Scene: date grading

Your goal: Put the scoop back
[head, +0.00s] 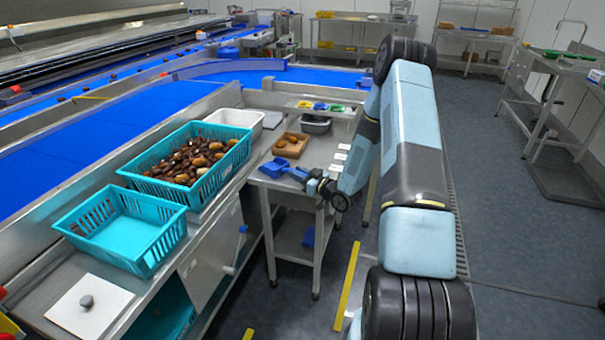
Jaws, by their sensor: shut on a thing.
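The blue scoop (274,168) is over the left part of the small steel table, with its bowl to the left and its handle towards my arm. My gripper (307,182) comes in from the right and is shut on the scoop's handle. The fingertips are small here and partly hidden by the handle and wrist. I cannot tell whether the scoop touches the tabletop or is just above it.
A wooden tray of dates (291,145) lies just behind the scoop. White cards (338,157) lie to the right. A teal crate full of dates (236,158) and an emptier teal crate (128,262) stand on the left bench. A blue conveyor (100,133) runs behind.

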